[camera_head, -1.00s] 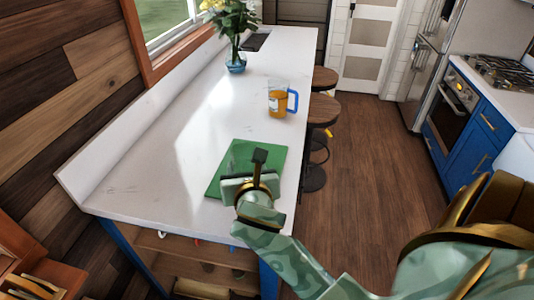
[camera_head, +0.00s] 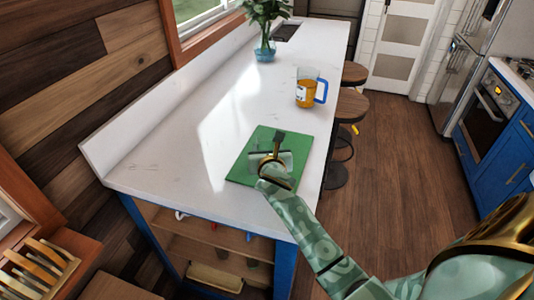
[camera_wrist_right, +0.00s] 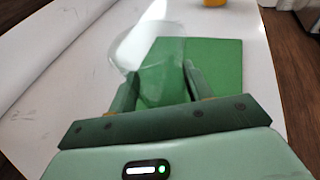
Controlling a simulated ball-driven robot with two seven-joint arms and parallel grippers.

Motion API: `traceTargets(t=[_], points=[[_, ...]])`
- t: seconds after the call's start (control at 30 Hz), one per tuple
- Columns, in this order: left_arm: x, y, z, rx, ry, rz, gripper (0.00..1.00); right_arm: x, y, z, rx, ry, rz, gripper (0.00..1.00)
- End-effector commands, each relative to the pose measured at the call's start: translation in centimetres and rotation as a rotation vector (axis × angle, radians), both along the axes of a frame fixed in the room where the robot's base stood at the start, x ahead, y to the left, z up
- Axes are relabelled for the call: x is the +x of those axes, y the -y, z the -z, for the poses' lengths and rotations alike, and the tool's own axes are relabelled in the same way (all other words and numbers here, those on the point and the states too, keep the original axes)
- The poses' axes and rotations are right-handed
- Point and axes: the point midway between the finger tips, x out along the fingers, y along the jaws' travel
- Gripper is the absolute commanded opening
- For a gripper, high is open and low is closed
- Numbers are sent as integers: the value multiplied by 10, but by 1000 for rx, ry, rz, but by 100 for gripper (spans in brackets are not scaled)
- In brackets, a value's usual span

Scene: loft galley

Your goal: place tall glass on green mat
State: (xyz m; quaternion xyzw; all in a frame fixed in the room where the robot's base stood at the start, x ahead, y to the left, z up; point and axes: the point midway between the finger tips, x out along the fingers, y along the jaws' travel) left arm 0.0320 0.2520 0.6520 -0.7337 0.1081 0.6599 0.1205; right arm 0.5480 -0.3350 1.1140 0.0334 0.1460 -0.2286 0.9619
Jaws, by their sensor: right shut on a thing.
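The green mat (camera_head: 243,166) lies flat near the front of the white counter; it also shows in the right wrist view (camera_wrist_right: 218,62). My right gripper (camera_head: 277,147) is above the mat in the head view. In the right wrist view my right gripper (camera_wrist_right: 160,74) is shut on the clear tall glass (camera_wrist_right: 142,48), which sits between its fingers. The glass overlaps the mat's left part in that view. Whether its base touches the mat I cannot tell. In the head view the glass is not clearly seen. My left gripper is not in view.
A clear mug with amber liquid and a blue handle (camera_head: 304,93) stands beyond the mat on the counter (camera_head: 190,150). Stools (camera_head: 350,106) line the right edge. The counter left of the mat is clear.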

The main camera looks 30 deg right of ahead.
Motion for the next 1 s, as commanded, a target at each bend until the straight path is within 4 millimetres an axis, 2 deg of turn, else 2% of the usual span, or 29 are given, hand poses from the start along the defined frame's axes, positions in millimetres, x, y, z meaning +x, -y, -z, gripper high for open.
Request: traceTargets(t=[0.07, 0.4, 0.43, 0.5, 0.83, 1.0], points=[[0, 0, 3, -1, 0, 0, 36, 0, 0, 6, 0, 2, -1, 22], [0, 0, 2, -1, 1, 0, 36, 0, 0, 8, -3, 1, -1, 22], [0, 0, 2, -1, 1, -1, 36, 0, 0, 8, -2, 0, -1, 55], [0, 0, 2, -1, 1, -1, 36, 0, 0, 8, -1, 0, 0, 72], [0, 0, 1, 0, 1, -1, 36, -1, -1, 4, 0, 2, -1, 72], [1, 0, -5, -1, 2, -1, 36, -24, -13, -4, -1, 1, -2, 72]])
